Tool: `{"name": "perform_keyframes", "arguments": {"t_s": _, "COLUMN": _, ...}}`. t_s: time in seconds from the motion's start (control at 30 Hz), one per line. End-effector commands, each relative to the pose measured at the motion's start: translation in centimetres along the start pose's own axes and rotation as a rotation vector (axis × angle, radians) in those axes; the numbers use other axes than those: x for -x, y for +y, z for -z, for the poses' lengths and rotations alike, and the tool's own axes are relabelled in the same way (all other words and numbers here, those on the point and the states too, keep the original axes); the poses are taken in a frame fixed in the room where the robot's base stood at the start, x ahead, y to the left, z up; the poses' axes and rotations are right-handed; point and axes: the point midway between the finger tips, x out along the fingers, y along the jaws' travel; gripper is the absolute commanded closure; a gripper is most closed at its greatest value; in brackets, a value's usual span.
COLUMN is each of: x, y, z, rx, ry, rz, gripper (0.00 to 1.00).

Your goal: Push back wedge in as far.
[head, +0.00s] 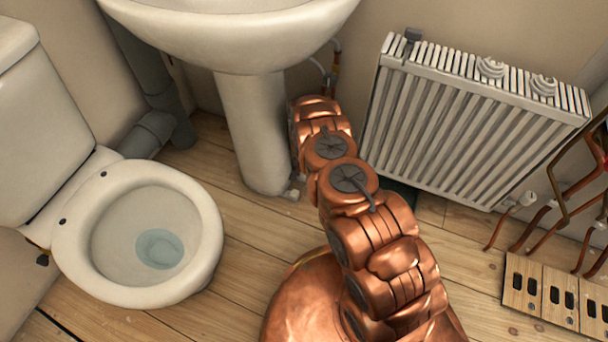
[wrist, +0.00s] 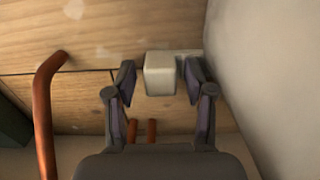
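A small pale grey block (wrist: 159,80), which looks like the wedge, lies at the floorboards in the wrist view, beside a large pale surface that looks like the basin pedestal. A greyish part reaches from it toward the pedestal behind the right finger; how far it goes under is hidden. My gripper (wrist: 160,74) is open, one finger on each side of the block, with a visible gap at the left. I cannot tell whether the fingertips are level with it or nearer the camera. In the head view a small pale bit (head: 292,193) shows at the pedestal's foot; my arm hides the gripper.
The basin pedestal (head: 252,130) stands left of my arm; the pale surface in the wrist view (wrist: 270,80) is close to the right finger. A copper pipe (wrist: 44,115) rises at left. A radiator (head: 465,125) is right, a toilet (head: 140,235) left.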

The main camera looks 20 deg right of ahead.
Motion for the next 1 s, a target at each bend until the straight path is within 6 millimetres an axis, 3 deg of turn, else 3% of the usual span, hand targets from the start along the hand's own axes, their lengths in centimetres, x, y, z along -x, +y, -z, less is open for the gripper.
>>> {"name": "perform_keyframes", "arguments": {"t_s": 0.43, "x": 0.7, "y": -0.1, "z": 0.1, "rx": 0.000, "ry": 0.002, "rz": 0.001, "gripper": 0.44}}
{"name": "perform_keyframes", "arguments": {"t_s": 1.0, "x": 6.6, "y": -0.1, "z": 0.0, "rx": 0.000, "ry": 0.000, "rz": 0.001, "gripper": 0.44}}
